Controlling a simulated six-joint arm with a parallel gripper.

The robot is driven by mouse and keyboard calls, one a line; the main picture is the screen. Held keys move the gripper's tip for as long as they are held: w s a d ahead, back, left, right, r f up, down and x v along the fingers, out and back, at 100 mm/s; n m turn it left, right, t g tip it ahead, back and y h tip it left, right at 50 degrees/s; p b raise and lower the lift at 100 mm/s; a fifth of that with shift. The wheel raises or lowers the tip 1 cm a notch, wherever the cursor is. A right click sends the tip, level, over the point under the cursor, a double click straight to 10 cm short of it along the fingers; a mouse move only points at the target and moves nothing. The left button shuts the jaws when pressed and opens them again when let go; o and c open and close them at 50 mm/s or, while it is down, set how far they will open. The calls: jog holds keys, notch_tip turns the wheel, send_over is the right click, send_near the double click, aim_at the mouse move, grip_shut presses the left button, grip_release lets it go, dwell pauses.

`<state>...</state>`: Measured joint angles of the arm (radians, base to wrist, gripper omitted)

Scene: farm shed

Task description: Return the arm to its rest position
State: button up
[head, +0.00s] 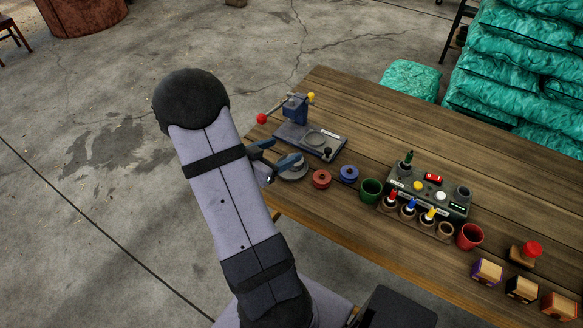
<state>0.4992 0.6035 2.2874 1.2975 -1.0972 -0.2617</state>
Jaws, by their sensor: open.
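My gripper (282,169) shows past the right side of my pale arm (225,200), near the left edge of the wooden table. Its dark blue-grey fingers are spread apart, and nothing shows between them. In the picture it overlaps a round grey disc (293,172) on the table; I cannot tell its height above it. My arm link hides part of the gripper's wrist.
A blue clamp device (296,110) on a dark base stands behind the gripper. Red (321,179) and blue (348,173) spools, a green cup (370,190), a control box (436,191), a red cup (470,236) and small boxes (521,289) stand rightward. Teal sacks (510,70) lie beyond.

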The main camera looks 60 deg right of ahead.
dwell(0.4)
jog(key=w+a+n+t+y, duration=0.35)
jog(key=w+a+t, duration=0.3)
jog(key=w, duration=0.45)
jog(key=w+a+f+n+t+y, duration=0.15)
jog(key=a+n+y, duration=0.25)
jog(key=a, duration=0.7)
jog(key=w+a+n+y, duration=0.3)
jog(key=a+n+y, duration=0.1)
jog(key=a, duration=0.6)
jog(key=s+a+n+g+y, duration=0.2)
jog(key=s+a+n, duration=0.2)
jog(key=s+a, duration=0.3)
jog(key=s+a+r+n+g, duration=0.1)
jog(key=s+a+n+g, duration=0.2)
jog(key=s, duration=0.7)
jog(key=shift+s+r+n+g, duration=0.2)
jog(key=shift+s+n+g, duration=0.25)
jog(key=shift+g, duration=0.25)
jog(key=shift+w+a, duration=0.1)
